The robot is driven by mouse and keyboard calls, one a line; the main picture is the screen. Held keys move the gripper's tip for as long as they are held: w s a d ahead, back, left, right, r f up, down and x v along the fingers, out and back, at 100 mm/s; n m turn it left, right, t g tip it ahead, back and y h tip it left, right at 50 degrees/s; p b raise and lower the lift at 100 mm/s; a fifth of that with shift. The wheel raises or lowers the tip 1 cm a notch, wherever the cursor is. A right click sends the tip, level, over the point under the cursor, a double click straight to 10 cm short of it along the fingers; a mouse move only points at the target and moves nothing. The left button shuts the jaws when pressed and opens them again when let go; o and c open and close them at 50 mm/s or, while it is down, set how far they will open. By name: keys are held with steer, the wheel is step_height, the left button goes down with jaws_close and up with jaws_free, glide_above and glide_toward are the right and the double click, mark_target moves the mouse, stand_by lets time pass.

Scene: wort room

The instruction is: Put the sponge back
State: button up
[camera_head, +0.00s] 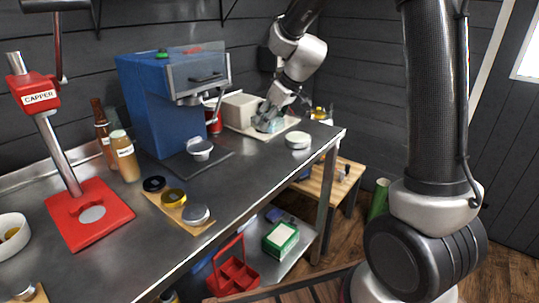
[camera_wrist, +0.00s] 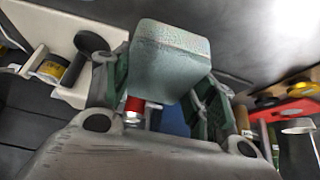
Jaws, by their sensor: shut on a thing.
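My gripper (camera_head: 268,112) is at the far end of the steel bench, beside a blue machine. It is shut on the sponge (camera_wrist: 172,50), a pale blue-green block. In the wrist view the sponge sits between the two green-padded fingers of my gripper (camera_wrist: 165,80). In the head view the sponge (camera_head: 267,126) shows small and partly hidden below the fingers, above or on a white tray (camera_head: 285,129). I cannot tell whether it touches the tray. The tray also shows at the left of the wrist view (camera_wrist: 72,95).
A beige box (camera_head: 239,107) stands close left of my gripper. A red cup (camera_head: 214,124) and the blue machine (camera_head: 160,105) stand further left. A round white lid (camera_head: 298,140) lies near the bench's right end. A red capper (camera_head: 88,214) stands at the near left.

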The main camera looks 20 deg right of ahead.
mark_target(279, 130)
step_height(279, 130, down, 10)
steer(key=shift+f, duration=0.1)
stand_by(0.4)
steer(key=o, duration=1)
steer(key=shift+o, duration=0.2)
steer(key=shift+r, duration=0.2)
steer(key=v, duration=1.2)
steer(key=shift+s, duration=0.1)
steer(key=s+d+r+m+h, duration=0.1)
steer(key=s+d+r+m, duration=0.1)
steer(key=s, duration=0.7)
steer(key=s+d+r+m+h, duration=0.1)
steer(key=s+d+r+m, duration=0.2)
steer(key=s, duration=0.7)
steer(key=s+d+r+m+h, duration=0.1)
steer(key=s+d+r+m, duration=0.1)
steer(key=s+d, duration=0.4)
steer(key=s, duration=0.3)
steer(key=shift+s+r+m+g+h, duration=0.3)
steer(key=shift+r, duration=0.1)
